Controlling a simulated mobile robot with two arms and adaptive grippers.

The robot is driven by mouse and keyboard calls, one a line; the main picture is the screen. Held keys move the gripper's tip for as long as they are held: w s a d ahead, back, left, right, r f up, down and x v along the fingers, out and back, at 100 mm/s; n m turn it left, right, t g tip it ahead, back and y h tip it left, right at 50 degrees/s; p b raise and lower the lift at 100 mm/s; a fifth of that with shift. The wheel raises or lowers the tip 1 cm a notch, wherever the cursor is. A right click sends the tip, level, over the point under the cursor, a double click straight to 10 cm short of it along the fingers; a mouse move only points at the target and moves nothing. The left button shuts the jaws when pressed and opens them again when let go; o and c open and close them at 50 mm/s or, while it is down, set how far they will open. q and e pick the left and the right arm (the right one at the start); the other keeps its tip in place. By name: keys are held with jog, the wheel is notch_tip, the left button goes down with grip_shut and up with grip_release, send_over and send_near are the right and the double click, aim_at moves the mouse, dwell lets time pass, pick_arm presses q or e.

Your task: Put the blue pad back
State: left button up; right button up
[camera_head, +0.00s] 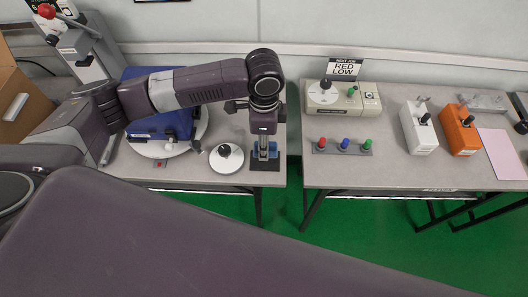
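The small blue pad (274,153) is at the front right of the left table, at the edge of a black patch (266,180). My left gripper (264,154) points straight down over it, with its fingertips at the pad. The fingers hide the pad's middle. I cannot tell whether they are closed on it, or whether the pad touches the table. My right gripper is not in view.
A white disc with a black knob (226,157) stands just left of the gripper. A blue device on a round white base (160,149) is further left. The right table holds a beige tester (342,97), coloured knobs (344,145), and white (416,130) and orange (459,130) handhelds. A gap separates the tables.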

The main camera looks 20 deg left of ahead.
pick_arm(q)
jog(key=shift+f, duration=2.7)
jog(key=shift+f, duration=0.1)
jog(key=o, duration=1)
notch_tip(320, 180, up, 12)
jog(key=shift+r+b, duration=0.15)
jog(key=shift+b, duration=0.25)
